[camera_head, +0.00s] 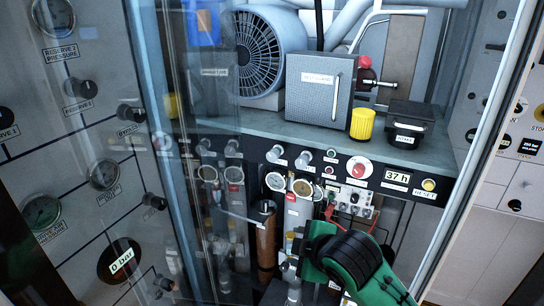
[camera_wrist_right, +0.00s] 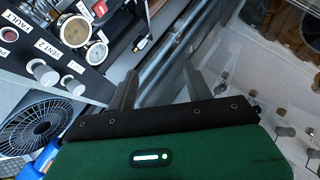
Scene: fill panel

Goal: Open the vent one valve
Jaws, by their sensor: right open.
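Two small grey valve knobs sit on the black control strip below the shelf. The left one (camera_head: 275,153) appears to be vent one, though its label is too small to read in the head view. The right one (camera_head: 304,158) is vent two. In the right wrist view the vent one knob (camera_wrist_right: 73,85) is beside the knob labelled VENT 2 (camera_wrist_right: 42,72). My right gripper (camera_wrist_right: 160,72) is open and empty, apart from both knobs. In the head view its green and black body (camera_head: 345,262) is below the strip; its fingertips are hidden there. My left gripper is out of view.
A transparent door (camera_head: 190,100) stands at the left, with reflections of the strip. Two gauges (camera_head: 302,187) hang just below the knobs. A red knob (camera_head: 359,167) and an hour display (camera_head: 397,177) are to the right. A fan (camera_head: 258,60) stands on the shelf.

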